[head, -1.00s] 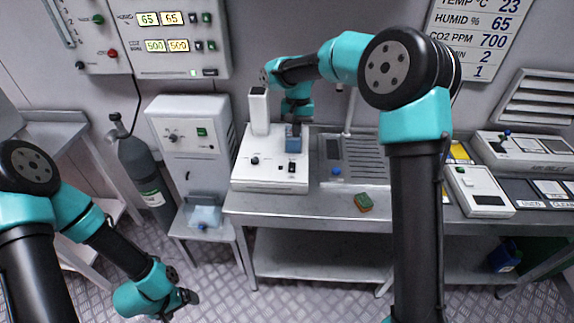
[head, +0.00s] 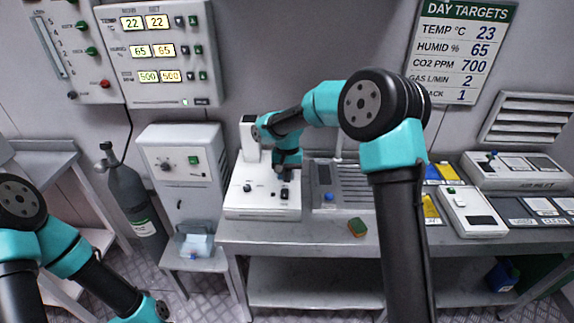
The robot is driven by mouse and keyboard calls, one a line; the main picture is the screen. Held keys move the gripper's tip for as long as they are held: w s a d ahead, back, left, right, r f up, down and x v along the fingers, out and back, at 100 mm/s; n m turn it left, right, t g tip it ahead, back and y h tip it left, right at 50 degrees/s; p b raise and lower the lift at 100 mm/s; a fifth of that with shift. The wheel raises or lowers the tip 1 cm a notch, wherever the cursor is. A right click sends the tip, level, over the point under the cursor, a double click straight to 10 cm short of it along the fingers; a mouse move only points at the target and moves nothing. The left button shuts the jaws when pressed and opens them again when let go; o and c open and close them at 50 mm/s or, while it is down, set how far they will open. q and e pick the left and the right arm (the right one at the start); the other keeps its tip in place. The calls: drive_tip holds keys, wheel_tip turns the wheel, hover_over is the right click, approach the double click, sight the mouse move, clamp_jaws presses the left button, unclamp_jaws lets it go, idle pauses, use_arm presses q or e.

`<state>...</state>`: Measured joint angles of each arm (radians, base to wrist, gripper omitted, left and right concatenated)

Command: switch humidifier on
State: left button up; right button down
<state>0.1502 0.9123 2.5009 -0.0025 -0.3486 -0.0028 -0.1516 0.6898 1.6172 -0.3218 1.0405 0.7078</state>
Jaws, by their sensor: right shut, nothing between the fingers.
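A white bench unit with an upright tower (head: 249,140), a black knob and a black rocker switch (head: 284,194) stands at the left end of the bench; I take it to be the humidifier. My right gripper (head: 287,176) is shut and empty, pointing down just above and behind the switch. Whether it touches the unit I cannot tell. The wrist and gripper cover the unit's back right part. The switch's setting is too small to read. My left arm enters at the lower left, and its gripper is below the picture.
A white cabinet (head: 181,150) and a grey gas bottle (head: 130,195) stand to the left. A wall panel (head: 160,55) shows green and yellow readouts.

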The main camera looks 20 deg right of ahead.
sight(287, 197)
drive_tip(key=f, duration=0.4)
drive_tip(key=s+f, duration=0.1)
drive_tip(key=f, duration=0.1)
drive_tip(key=shift+a+f, duration=0.15)
drive_tip(key=shift+f, duration=0.1)
